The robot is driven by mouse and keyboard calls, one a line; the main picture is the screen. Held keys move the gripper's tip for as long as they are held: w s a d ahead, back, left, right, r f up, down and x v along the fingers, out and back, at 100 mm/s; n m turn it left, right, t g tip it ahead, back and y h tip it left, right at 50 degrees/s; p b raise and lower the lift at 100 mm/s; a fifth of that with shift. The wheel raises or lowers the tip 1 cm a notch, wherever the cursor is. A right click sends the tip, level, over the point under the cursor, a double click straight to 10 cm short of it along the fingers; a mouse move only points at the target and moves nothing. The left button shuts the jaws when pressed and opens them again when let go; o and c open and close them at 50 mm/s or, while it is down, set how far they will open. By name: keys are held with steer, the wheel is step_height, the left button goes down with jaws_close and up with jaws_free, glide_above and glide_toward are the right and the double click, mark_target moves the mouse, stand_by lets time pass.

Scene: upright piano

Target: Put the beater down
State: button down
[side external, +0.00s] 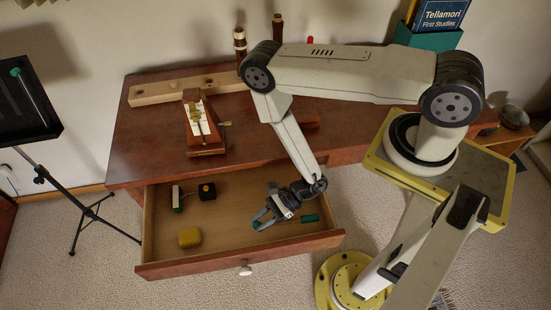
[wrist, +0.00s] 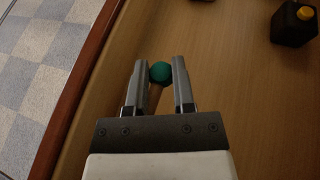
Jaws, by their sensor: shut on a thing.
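The beater has a round green head and a thin wooden stick. In the wrist view the beater (wrist: 160,72) is between the two fingers of my gripper (wrist: 156,82), its head at the fingertips. In the side view my gripper (side external: 264,216) points down into the open drawer (side external: 240,250), with the green head (side external: 257,224) at its fingertips. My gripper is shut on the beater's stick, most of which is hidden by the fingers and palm. I cannot tell whether the beater touches the drawer floor.
In the drawer are a black bottle with a yellow cap (side external: 207,191), a yellow sponge-like block (side external: 190,238), a small green-and-white item (side external: 177,198) and a green piece (side external: 310,218). A music stand (side external: 28,100) bears a green-tipped stick. Bare drawer floor lies between these.

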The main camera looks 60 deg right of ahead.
mark_target(304, 219)
steer(key=shift+w+a+f, duration=0.25)
steer(key=shift+w+f, duration=0.15)
steer(key=shift+f, duration=1.45)
steer(key=shift+c, duration=2.3)
jaws_free()
steer(key=shift+f, duration=0.1)
steer(key=shift+d, duration=0.1)
steer(key=shift+v, duration=3.8)
steer(key=shift+s, duration=0.15)
